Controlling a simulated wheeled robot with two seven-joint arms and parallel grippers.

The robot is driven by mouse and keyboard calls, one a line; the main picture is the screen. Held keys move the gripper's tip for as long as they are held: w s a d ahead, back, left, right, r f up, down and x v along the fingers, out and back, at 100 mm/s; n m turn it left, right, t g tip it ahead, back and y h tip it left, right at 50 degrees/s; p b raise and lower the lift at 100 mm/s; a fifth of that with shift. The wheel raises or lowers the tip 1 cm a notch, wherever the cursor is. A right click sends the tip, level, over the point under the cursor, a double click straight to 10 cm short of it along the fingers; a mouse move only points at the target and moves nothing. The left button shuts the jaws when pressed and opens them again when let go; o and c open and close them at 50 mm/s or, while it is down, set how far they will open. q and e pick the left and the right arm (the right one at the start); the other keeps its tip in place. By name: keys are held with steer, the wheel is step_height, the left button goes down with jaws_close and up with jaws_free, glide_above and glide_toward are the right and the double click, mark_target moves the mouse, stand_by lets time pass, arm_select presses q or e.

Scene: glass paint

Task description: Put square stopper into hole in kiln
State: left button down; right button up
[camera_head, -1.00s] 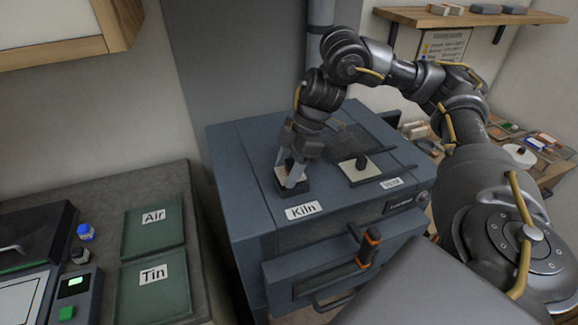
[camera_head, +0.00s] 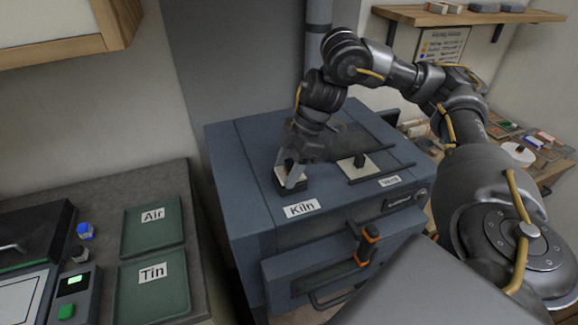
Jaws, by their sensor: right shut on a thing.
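The blue-grey kiln (camera_head: 245,215) stands in the middle, with a "Kiln" label (camera_head: 302,208) on its top front edge. My right gripper (camera_head: 290,178) points down at the kiln top, left of centre. It is shut on a small square stopper (camera_head: 291,183), pale on top with a dark base, at the kiln top behind the label. The fingers partly cover the stopper, and I cannot tell whether it sits in a hole. A second pale square piece with a black knob (camera_head: 358,166) sits between rails further right on the kiln top. My left gripper does not show.
Green trays marked "Air" (camera_head: 152,238) and "Tin" (camera_head: 178,300) lie on the left counter (camera_head: 105,190). A small blue-capped jar (camera_head: 85,231) stands beside them. The kiln's front handle (camera_head: 368,246) has orange ends. A cluttered table is at right, below a wooden shelf (camera_head: 470,17).

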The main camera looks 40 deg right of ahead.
mark_target(286, 163)
steer(key=o, duration=1)
steer(key=shift+s+f, duration=0.25)
steer(key=shift+f, duration=0.25)
steer(key=shift+o, duration=0.4)
steer(key=shift+w+f, duration=0.1)
step_height(286, 163, up, 3)
steer(key=shift+w+f+p, duration=0.1)
steer(key=shift+f+p, duration=0.05)
steer(key=shift+p, duration=0.95)
steer(key=shift+r, duration=0.75)
steer(key=shift+w+r, duration=0.15)
steer(key=shift+r, duration=1.65)
